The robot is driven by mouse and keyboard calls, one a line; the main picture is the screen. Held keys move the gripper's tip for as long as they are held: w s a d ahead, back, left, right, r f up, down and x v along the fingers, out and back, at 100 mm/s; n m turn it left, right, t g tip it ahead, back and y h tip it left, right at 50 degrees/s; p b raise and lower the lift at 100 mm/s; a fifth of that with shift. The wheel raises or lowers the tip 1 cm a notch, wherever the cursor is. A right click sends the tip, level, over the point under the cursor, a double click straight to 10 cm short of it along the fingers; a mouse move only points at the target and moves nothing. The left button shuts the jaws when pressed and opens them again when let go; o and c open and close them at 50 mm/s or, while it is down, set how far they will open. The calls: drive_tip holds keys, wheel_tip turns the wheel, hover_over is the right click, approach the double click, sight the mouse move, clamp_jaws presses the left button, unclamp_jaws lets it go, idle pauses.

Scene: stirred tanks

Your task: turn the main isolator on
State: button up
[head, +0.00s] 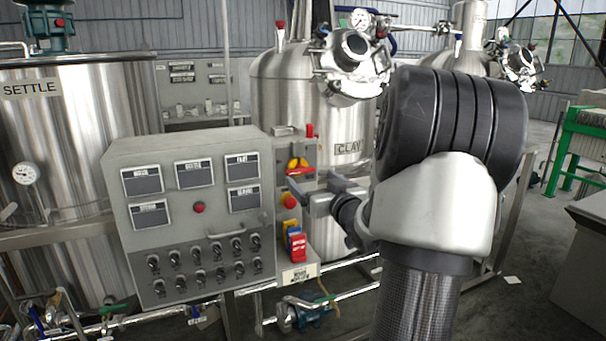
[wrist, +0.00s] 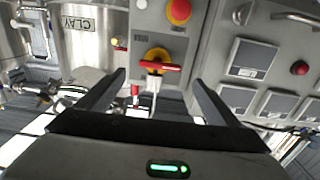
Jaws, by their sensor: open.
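Part of the side face is hidden behind my gripper in the head view.
A red mushroom button (head: 289,201) on yellow sits just below the isolator. Red and blue items (head: 298,247) hang lower. The cabinet front (head: 195,215) carries several knobs and displays. The CLAY tank (head: 345,125) stands behind, with pipes near the floor.

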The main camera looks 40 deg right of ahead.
sight(302, 170)
drive_tip(key=x, duration=0.7)
drive_tip(key=c, duration=1)
